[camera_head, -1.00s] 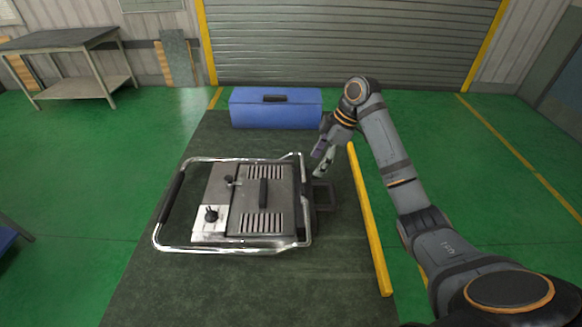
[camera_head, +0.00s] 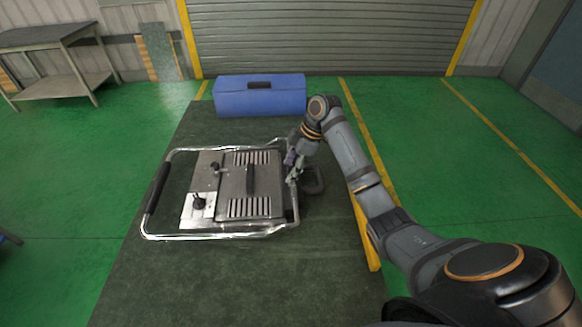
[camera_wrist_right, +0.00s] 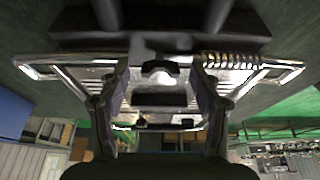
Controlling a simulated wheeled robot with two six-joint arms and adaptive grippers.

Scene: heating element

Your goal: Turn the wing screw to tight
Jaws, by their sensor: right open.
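The heating element unit (camera_head: 235,190) is a grey metal box with slotted vents inside a chrome tube frame. My right gripper (camera_head: 292,178) is at the frame's right end, low beside the box. In the right wrist view, its two fingers (camera_wrist_right: 161,78) are apart, one on each side of a small dark piece with a bright round centre (camera_wrist_right: 160,72). This piece may be the wing screw; I cannot tell for sure, nor whether the fingers touch it. In the head view that spot is hidden by the gripper. My left gripper is not in view.
The unit lies on a dark mat (camera_head: 240,285). A blue toolbox (camera_head: 260,97) stands behind it, and a yellow bar (camera_head: 366,235) lies to the right. A dark loop handle (camera_head: 313,180) sticks out near my gripper. A workbench (camera_head: 55,65) stands at the far left.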

